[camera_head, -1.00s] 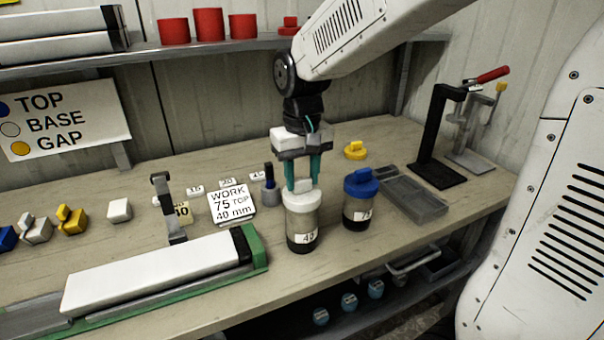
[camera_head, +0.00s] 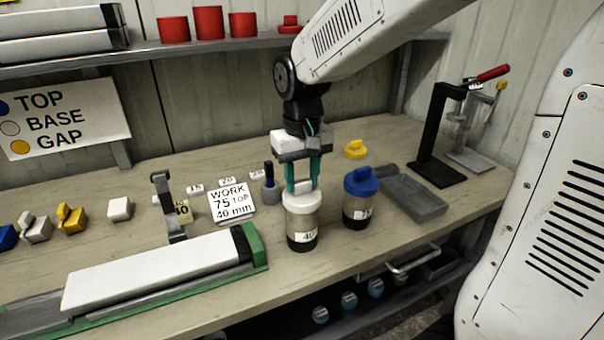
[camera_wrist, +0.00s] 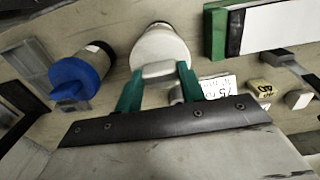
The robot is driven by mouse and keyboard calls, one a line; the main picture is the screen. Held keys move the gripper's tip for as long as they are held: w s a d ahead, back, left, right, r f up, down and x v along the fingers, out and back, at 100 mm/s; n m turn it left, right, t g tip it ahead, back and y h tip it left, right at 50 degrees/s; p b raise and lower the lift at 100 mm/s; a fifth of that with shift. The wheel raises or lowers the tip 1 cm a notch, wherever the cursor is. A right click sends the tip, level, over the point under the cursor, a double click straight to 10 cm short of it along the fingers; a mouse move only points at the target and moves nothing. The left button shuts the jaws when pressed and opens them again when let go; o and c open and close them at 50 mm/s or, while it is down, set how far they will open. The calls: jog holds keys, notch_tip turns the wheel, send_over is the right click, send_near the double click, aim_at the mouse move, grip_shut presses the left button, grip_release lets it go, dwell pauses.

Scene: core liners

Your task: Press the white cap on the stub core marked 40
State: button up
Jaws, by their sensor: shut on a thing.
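The stub core marked 40 (camera_head: 302,228) stands upright on the bench, a clear cylinder with dark material in its lower part. The white cap (camera_head: 304,203) sits on its top, and it also shows in the wrist view (camera_wrist: 160,48). My gripper (camera_head: 302,187) points straight down over it, its green fingers shut on the cap's raised grip (camera_wrist: 157,70). Whether the cap is fully seated cannot be told. The stub core marked 75 (camera_head: 357,214), with a blue cap (camera_head: 361,182), stands just to the right.
A grey tray (camera_head: 418,200) and a yellow cap (camera_head: 355,149) lie to the right. A white core liner in a green cradle (camera_head: 255,246) lies at front left.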

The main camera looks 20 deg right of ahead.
jog(key=shift+f, duration=0.75)
jog(key=o, duration=1.4)
jog(key=shift+o, duration=0.2)
jog(key=shift+r, duration=3.5)
